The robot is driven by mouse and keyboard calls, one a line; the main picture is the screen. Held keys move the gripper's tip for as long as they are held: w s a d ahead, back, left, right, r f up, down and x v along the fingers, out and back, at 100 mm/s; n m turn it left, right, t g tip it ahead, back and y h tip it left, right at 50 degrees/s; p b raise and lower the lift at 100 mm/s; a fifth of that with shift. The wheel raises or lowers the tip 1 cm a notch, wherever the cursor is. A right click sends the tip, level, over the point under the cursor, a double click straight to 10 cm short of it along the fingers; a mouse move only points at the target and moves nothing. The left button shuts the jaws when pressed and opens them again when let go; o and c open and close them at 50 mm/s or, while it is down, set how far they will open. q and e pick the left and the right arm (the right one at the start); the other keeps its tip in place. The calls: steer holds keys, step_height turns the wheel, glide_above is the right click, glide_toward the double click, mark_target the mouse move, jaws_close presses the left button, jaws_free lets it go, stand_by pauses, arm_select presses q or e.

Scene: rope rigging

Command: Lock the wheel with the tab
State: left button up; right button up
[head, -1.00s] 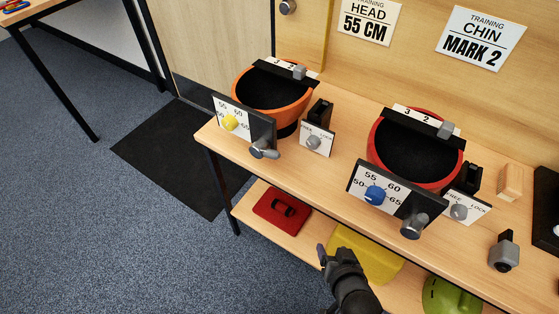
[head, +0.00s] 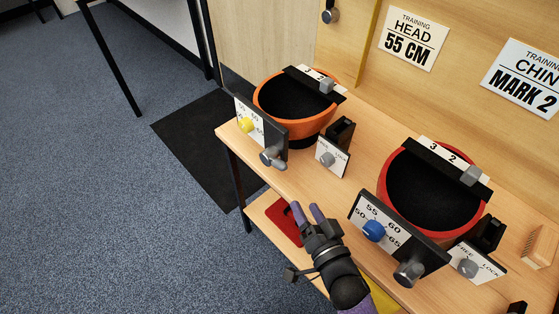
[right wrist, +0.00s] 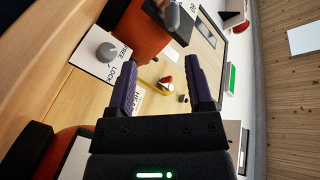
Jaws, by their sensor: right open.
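The orange bowl (head: 268,122) stands at the left of the bench, with a size plate (head: 262,122) carrying a yellow knob (head: 246,125) and a grey wheel (head: 271,157). Beside it is a FREE/LOCK plate (head: 343,165) with a grey tab (head: 327,159); which word it points to is unclear. The tab also shows in the right wrist view (right wrist: 107,52), left of the fingers. The red bowl (head: 395,172) has a similar plate with a blue knob (head: 374,230), grey wheel (head: 408,272) and grey tab (head: 467,268). My right gripper (head: 307,208) is open and empty, near the bench's front edge.
A lower shelf holds a red item (head: 284,222) and a partly hidden yellow one. A wooden block (head: 540,246) stands right of the red bowl. Signs reading 55 CM (head: 413,40) and MARK 2 (head: 522,78) are on the back panel.

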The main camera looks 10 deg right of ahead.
mark_target(283, 171)
steer(key=shift+y, duration=0.5)
steer(key=b+x, duration=0.1)
steer(key=x, duration=0.2)
steer(key=b+x, duration=0.1)
steer(key=x, duration=0.3)
steer(key=r+b+x, duration=0.1)
steer(key=x, duration=0.2)
steer(key=shift+w+a, duration=0.25)
steer(key=shift+a, duration=0.05)
arm_select(q)
steer(key=s+f, duration=0.1)
steer(key=s+a+f, duration=0.1)
steer(key=shift+f, duration=0.35)
steer(key=shift+w+d, duration=0.15)
steer(key=shift+w, duration=0.5)
arm_select(e)
jaws_close()
